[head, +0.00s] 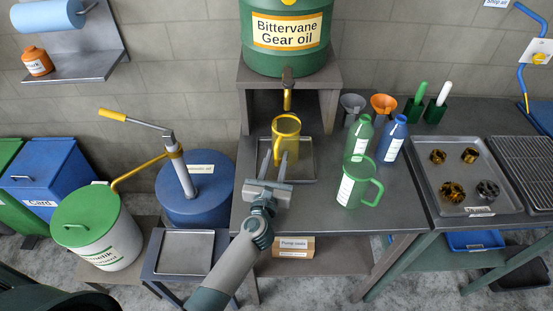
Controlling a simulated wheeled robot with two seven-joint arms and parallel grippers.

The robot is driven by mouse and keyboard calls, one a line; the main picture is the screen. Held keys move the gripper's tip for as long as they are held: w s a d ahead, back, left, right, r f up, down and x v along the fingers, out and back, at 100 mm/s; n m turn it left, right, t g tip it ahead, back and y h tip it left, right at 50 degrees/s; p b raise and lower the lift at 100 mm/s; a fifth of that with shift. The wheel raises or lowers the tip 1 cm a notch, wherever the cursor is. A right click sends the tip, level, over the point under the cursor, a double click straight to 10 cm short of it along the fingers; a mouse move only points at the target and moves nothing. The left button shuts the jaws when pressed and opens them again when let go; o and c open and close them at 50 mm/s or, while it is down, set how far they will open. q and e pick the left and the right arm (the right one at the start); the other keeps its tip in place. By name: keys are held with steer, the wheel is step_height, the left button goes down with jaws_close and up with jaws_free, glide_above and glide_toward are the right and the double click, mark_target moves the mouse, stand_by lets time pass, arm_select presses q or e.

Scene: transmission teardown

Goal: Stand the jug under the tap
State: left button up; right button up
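A yellow jug (287,142) stands upright on the metal drip tray (305,166), below the brass tap (288,92) of the green gear oil barrel (285,62). A green jug (350,192) with its handle to the right stands on the bench, right of the tray. My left gripper (273,162) is at the front of the tray, fingers apart and pointing toward the yellow jug. One finger overlaps the jug's lower part in the picture; I cannot tell whether they touch. My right gripper is not in view.
Green and blue bottles (391,139), funnels (383,104) and a parts tray (465,195) stand to the right. A blue drum (205,199) with a pump and a white bin with a green lid (88,235) are at left. Bench space before the green jug is clear.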

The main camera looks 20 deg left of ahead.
arm_select(q)
steer(key=shift+r, duration=0.2)
steer(key=shift+s+f, duration=0.1)
steer(key=shift+s, duration=0.3)
steer(key=s, duration=0.3)
steer(key=s+b, duration=0.1)
steer(key=s, duration=0.2)
steer(key=s+d+b, duration=0.1)
steer(key=s, duration=0.3)
steer(key=shift+s, duration=0.6)
stand_by(1.4)
